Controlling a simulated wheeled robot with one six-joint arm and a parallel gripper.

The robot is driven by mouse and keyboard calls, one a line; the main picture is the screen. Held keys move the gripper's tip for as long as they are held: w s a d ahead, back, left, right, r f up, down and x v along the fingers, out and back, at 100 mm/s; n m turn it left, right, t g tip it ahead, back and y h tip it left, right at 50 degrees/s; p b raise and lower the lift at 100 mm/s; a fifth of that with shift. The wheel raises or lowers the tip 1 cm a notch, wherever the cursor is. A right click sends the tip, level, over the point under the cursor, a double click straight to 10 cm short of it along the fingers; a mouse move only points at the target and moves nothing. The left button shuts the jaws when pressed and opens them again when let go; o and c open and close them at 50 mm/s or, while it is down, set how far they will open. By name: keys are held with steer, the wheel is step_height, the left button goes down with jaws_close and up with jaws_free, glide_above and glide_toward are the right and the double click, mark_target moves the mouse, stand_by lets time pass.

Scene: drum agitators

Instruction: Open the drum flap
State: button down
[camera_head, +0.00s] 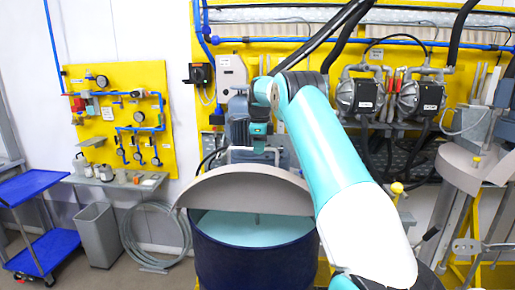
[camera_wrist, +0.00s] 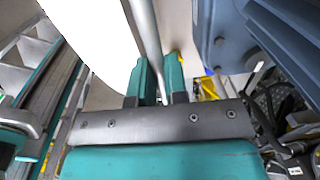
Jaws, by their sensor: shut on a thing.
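The dark blue drum (camera_head: 250,255) stands in the lower middle of the head view, with pale blue content (camera_head: 240,230) showing inside. Its grey half-round flap (camera_head: 245,190) stands raised and tilted above the drum's front opening. My gripper (camera_head: 259,140) is behind and above the flap, close to a pale handle bar (camera_head: 240,149). In the wrist view the teal fingers of my gripper (camera_wrist: 163,78) are shut on a light metal bar (camera_wrist: 146,38), which looks like the flap's handle. The exact grip point is hidden in the head view.
A blue-grey motor (camera_head: 238,122) stands behind the flap, close to my gripper; its housing (camera_wrist: 225,35) is at the right in the wrist view. Another drum lid (camera_head: 475,165) is at the right. A blue cart (camera_head: 45,245), grey bin (camera_head: 98,235) and coiled hose (camera_head: 155,240) are at the left.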

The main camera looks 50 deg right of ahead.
steer(key=shift+s+f, duration=0.2)
steer(key=shift+f, duration=0.3)
steer(key=c, duration=1.1)
jaws_free()
steer(key=shift+d, duration=0.15)
steer(key=shift+c, duration=0.2)
steer(key=shift+w+r, duration=0.15)
steer(key=shift+r, duration=0.1)
